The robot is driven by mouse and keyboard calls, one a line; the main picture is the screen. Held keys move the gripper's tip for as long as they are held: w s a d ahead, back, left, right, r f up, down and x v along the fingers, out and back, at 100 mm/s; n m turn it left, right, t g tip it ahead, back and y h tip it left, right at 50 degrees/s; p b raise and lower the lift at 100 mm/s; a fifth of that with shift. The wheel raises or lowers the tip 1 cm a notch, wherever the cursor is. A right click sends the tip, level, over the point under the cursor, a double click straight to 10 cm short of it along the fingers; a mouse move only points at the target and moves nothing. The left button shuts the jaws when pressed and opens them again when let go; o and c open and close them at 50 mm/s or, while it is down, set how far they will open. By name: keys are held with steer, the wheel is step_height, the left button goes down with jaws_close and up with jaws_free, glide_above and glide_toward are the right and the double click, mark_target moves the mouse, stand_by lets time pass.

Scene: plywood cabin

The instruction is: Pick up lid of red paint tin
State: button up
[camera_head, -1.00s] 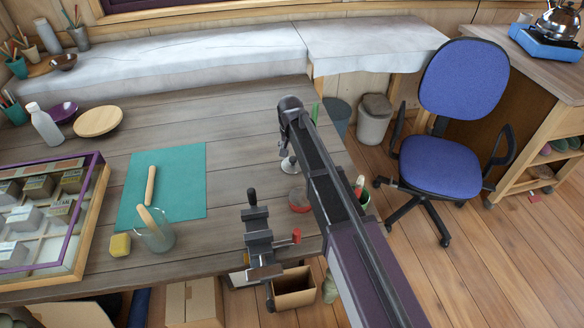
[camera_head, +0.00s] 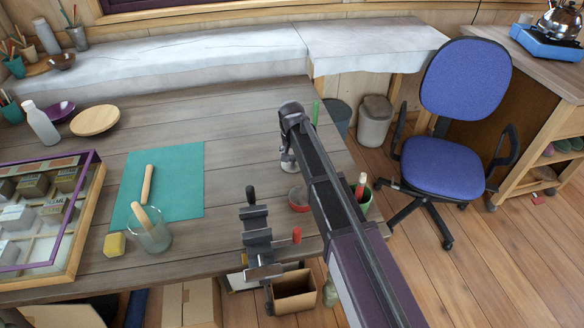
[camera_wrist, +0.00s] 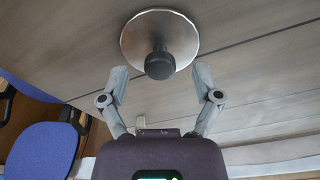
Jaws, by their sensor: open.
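A round pale metal lid with a black knob (camera_wrist: 183,30) lies on the grey wooden table in the wrist view. Its rim shows beside my arm in the head view (camera_head: 288,167). My gripper (camera_wrist: 160,76) is open and empty. Its two fingers are spread apart just short of the knob, one toward each side of it. In the head view my gripper is mostly hidden behind my arm. A red round vessel (camera_head: 298,200), perhaps the red paint tin, stands near the table's right edge, partly hidden by my arm.
A black clamp or vice (camera_head: 257,235) with a red knob sits left of my arm at the table edge. A blue chair (camera_head: 440,165) stands beyond.

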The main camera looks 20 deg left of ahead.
steer(key=shift+w+f+b, duration=0.1)
steer(key=shift+f+b, duration=0.6)
steer(key=shift+f, duration=0.25)
steer(key=c, duration=1)
